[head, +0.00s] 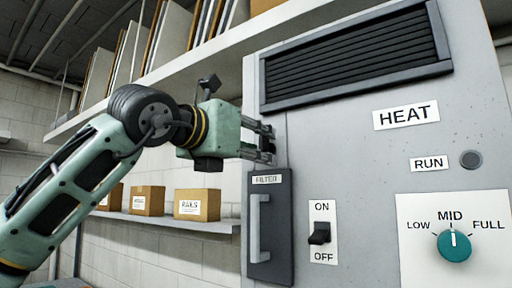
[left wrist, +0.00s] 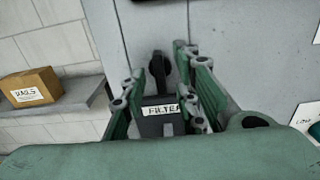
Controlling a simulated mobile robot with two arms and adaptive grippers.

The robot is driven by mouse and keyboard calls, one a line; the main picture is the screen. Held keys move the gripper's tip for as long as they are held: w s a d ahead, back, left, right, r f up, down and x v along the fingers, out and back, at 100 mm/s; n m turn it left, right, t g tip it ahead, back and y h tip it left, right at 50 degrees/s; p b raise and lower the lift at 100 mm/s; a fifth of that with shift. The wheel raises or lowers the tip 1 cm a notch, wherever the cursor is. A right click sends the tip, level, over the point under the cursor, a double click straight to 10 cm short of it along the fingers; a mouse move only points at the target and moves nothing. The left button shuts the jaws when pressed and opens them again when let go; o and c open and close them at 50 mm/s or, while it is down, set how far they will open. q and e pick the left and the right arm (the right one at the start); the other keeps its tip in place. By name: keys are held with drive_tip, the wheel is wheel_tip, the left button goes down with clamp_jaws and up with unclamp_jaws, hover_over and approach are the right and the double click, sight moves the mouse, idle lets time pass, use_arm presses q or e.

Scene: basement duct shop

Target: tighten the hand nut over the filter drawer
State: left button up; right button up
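The filter drawer (head: 284,225) is a dark grey panel with a light vertical handle and a FILTER label, on the left edge of the grey cabinet (head: 380,160). In the left wrist view its top (left wrist: 152,124) shows between my fingers. A black hand nut (left wrist: 159,72) is on the cabinet face just above the drawer. In the head view my left gripper (head: 268,143) is at that spot and mostly hides the nut. In the left wrist view my left gripper (left wrist: 163,78) has its fingers apart, one on each side of the nut; I cannot tell whether they touch it. My right gripper is not in view.
The cabinet has a vent (head: 355,62), an ON/OFF switch (head: 319,234), a RUN button (head: 471,159) and a teal HEAT knob (head: 454,246). Boxes (head: 197,204) stand on a low shelf left of the cabinet. A higher shelf (head: 190,62) runs above my left arm.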

use_arm(q)
drive_tip(key=v, duration=1.2)
drive_tip(key=shift+d, duration=0.1)
